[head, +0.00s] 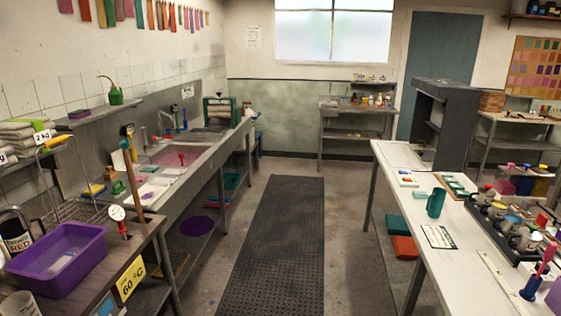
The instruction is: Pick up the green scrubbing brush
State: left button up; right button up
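I cannot make out a green scrubbing brush for certain. A small green-and-white item (149,169) lies on the left sink bench (190,178), near the pink-filled basin; it is too small to tell if it is the brush. A small flat teal item (420,195) lies on the white table at right, beside an upright green jug (435,204). Neither of my grippers is in view.
A purple tub (60,260) stands on the near left bench. The white table (465,270) at right carries a dark rack of jars (510,232). A dark ribbed mat (275,240) covers the clear aisle between.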

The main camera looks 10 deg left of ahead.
aim_at(118, 192)
jog(key=i+u, duration=0.15)
jog(key=i, duration=0.4)
jog(key=i+u, duration=0.1)
jog(key=i, duration=0.4)
jog(key=i+u, duration=0.15)
jog(key=i, duration=0.4)
jog(key=i+l+u, duration=0.1)
jog(key=i, duration=0.4)
jog(key=i+l+u, duration=0.15)
jog(key=i, duration=0.4)
